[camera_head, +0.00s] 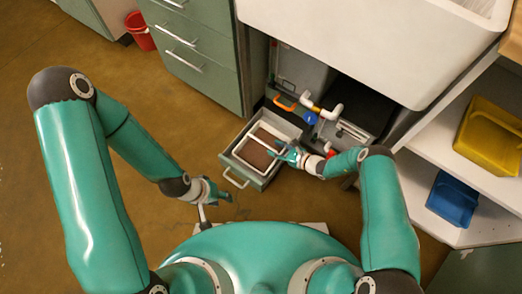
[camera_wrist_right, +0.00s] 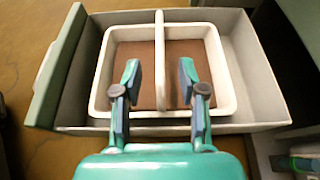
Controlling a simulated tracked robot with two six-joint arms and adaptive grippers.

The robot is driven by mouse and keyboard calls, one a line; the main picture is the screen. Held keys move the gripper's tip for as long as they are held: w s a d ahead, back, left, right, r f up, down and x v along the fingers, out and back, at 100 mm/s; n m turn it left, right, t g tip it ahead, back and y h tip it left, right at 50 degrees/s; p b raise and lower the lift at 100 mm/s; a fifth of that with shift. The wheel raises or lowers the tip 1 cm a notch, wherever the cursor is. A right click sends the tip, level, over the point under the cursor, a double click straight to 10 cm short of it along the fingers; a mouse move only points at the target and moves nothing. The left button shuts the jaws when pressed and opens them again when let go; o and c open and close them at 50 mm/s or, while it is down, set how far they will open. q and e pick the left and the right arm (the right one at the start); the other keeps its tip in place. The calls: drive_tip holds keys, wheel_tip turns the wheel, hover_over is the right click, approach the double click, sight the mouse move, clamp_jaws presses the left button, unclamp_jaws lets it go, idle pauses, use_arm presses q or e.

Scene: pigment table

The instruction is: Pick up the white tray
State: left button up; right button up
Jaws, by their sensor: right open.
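The white tray (camera_wrist_right: 101,75) sits inside a pulled-out green drawer (camera_wrist_right: 268,105). It is rectangular with a brown floor and a white handle bar (camera_wrist_right: 160,45) across its middle. In the head view the tray (camera_head: 246,163) lies in the drawer below the sink. My right gripper (camera_wrist_right: 159,82) is open above the tray, with one finger on each side of the handle bar; I cannot tell whether they touch it. In the head view my right gripper (camera_head: 282,152) is at the tray's right side. My left gripper (camera_head: 222,197) is left of and nearer than the drawer; its jaws are unclear.
A white sink (camera_head: 360,45) overhangs the open cabinet with pipes behind the drawer. Green drawers (camera_head: 200,50) stand at the left, with a red bucket (camera_head: 139,30) beyond. A yellow bin (camera_head: 490,138) and a blue bin (camera_head: 452,199) sit on right-hand shelves. The floor at left is clear.

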sight(262, 142)
drive_tip(key=x, duration=0.2)
drive_tip(key=shift+w+a+f+b, duration=0.2)
drive_tip(key=shift+a+f+b, duration=0.1)
drive_tip(key=shift+b, duration=0.1)
drive_tip(key=b+x, duration=0.2)
drive_tip(key=x, duration=0.2)
drive_tip(key=shift+w+a+f+b, duration=0.1)
drive_tip(key=shift+w+a+b, duration=0.1)
drive_tip(key=shift+b, duration=0.15)
drive_tip(key=shift+w+a, duration=0.15)
drive_tip(key=shift+a, duration=0.05)
drive_tip(key=shift+c, duration=0.4)
clamp_jaws()
drive_tip(key=shift+w, duration=0.1)
